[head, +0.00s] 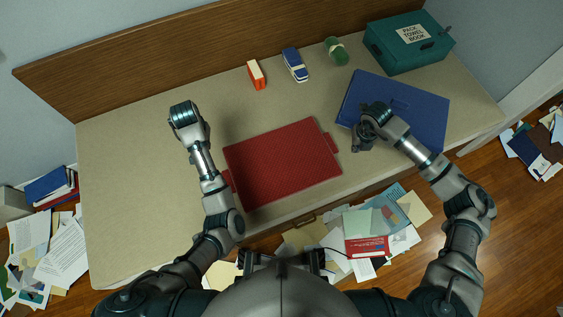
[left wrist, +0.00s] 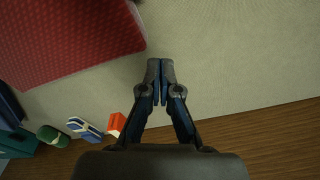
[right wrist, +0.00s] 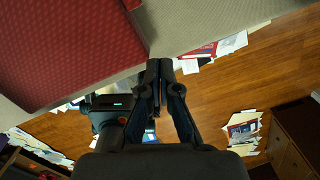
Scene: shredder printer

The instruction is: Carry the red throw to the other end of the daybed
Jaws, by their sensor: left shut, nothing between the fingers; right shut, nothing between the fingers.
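The red throw (head: 283,160) lies flat, a textured rectangle with a small tab at each side, in the middle of the daybed (head: 130,180). My right gripper (head: 360,147) is shut and empty, just right of the throw, near the blue folded piece's front corner. In the right wrist view its fingers (right wrist: 158,66) are together beside the throw (right wrist: 65,45). My left arm reaches up left of the throw; its fingers are hidden in the head view. In the left wrist view the left gripper (left wrist: 160,66) is shut and empty, apart from the throw (left wrist: 60,40).
A blue flat piece (head: 410,105) lies at the right end. The left end is clear. Papers litter the floor.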

